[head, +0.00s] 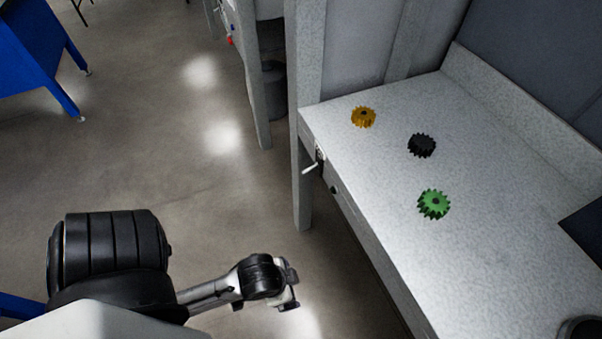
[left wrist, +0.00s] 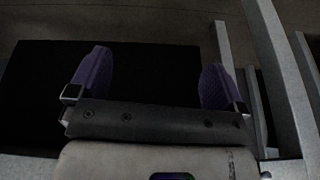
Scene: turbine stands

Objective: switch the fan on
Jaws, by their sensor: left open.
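No fan shows clearly in either view. A small switch-like fitting with a pale lever (head: 312,168) sits on the front side of the grey workbench (head: 480,210), near its far left corner. A small dark knob (head: 333,190) is beside it. I cannot tell which of them works a fan. My left gripper (head: 290,287) is over the floor, left of the bench and apart from it, nearer to me than the lever. In the left wrist view its two purple fingers (left wrist: 155,82) are wide apart with nothing between them. My right gripper is not in view.
Orange (head: 363,117), black (head: 421,146) and green (head: 433,204) gears lie on the bench top. A grey post (head: 303,190) stands at its far left corner. A blue table (head: 35,45) is at the far left. The floor between is clear.

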